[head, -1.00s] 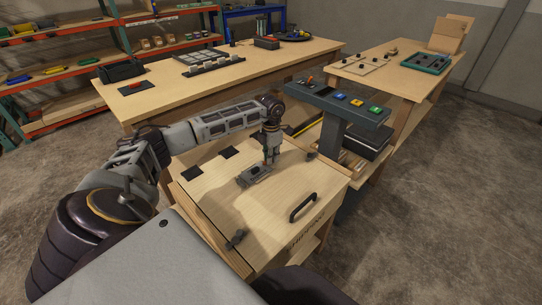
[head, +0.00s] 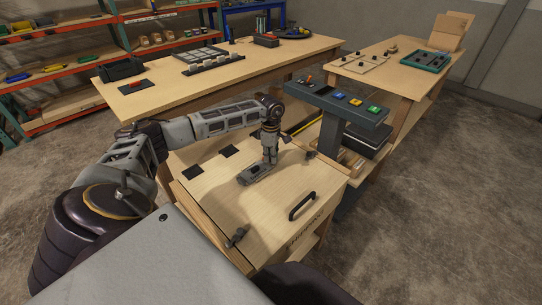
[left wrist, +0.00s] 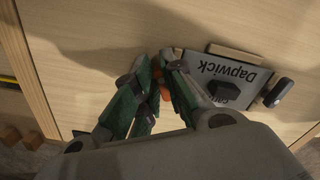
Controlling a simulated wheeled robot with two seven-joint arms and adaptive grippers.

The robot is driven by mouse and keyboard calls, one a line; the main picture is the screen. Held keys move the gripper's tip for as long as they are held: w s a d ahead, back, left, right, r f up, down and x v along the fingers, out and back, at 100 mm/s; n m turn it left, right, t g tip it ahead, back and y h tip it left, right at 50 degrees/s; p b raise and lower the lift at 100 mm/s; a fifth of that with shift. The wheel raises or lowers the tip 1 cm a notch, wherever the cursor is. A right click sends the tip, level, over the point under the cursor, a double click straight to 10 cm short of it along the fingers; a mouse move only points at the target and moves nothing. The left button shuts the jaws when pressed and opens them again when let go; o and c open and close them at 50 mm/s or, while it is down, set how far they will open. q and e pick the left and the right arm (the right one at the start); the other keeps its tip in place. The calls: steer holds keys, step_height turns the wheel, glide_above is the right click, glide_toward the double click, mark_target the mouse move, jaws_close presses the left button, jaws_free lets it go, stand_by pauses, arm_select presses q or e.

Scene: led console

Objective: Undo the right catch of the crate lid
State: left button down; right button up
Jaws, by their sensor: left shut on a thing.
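The wooden crate lid (head: 215,190) lies flat and closed. A grey plate-like fitting (head: 256,173) sits on it; in the left wrist view this plate (left wrist: 205,66) reads "Dapwick" upside down and bears a dark knob (left wrist: 226,88). My left gripper (head: 268,164) points down at the fitting. In the left wrist view its green-padded fingers (left wrist: 160,84) are closed around a small orange piece (left wrist: 163,72), mostly hidden. A dark catch (head: 237,237) is at the lid's near left edge. A small dark part (head: 312,153) shows at the far right edge; I cannot tell if it is the right catch. My right gripper is not in view.
A button console (head: 340,104) stands close beyond the crate. A long wooden bench (head: 150,98) is behind. Open floor lies to the right.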

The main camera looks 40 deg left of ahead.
arm_select(q)
steer(key=m, duration=0.5)
steer(key=shift+s+m, duration=0.1)
steer(key=shift+m, duration=0.2)
stand_by(0.4)
steer(key=c, duration=1.5)
jaws_free()
step_height(320, 180, up, 12)
steer(key=shift+s, duration=0.1)
